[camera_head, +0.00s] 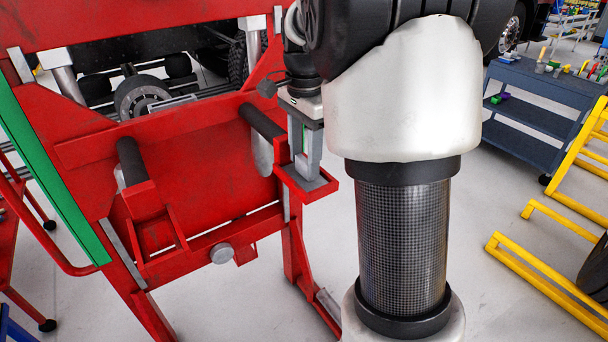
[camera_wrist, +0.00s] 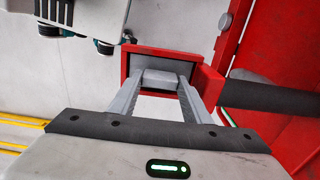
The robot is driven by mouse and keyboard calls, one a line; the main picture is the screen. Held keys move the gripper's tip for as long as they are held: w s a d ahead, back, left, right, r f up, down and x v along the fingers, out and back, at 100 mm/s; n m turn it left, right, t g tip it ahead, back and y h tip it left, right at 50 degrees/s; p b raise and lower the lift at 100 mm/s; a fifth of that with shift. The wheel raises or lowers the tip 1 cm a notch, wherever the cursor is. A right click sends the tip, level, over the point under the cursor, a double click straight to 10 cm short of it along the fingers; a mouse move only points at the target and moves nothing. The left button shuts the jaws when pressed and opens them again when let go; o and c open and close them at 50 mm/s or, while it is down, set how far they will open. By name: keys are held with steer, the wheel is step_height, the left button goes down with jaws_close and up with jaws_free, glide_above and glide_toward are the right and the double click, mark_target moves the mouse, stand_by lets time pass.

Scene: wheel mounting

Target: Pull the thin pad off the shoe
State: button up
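The red bracket-like shoe (camera_head: 322,191) juts from the right side of the red stand in the head view. It also shows in the wrist view as a red frame (camera_wrist: 207,82) with a dark grey inside. My gripper (camera_head: 306,168) points down into this shoe. In the wrist view, the two grey fingers of my gripper (camera_wrist: 160,84) stand apart, with a small light grey block (camera_wrist: 160,77), seemingly the pad, between their tips. I cannot tell whether the fingers touch it. The pad's lower part is hidden.
A black cylindrical bar (camera_head: 261,121) runs beside my gripper, and another (camera_head: 131,160) is at the left of the red stand (camera_head: 190,170). A dark blue cart (camera_head: 540,105) and yellow frames (camera_head: 545,275) stand at the right. Pale floor lies between them and the stand.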

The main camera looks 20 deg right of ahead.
mark_target(304, 159)
steer(key=o, duration=0.4)
steer(key=shift+c, duration=0.2)
steer(key=c, duration=0.6)
steer(key=shift+w+r+p, duration=0.1)
steer(key=shift+r+p, duration=3.25)
steer(key=shift+r, duration=0.4)
steer(key=shift+r+p, duration=0.55)
steer(key=shift+r, duration=0.05)
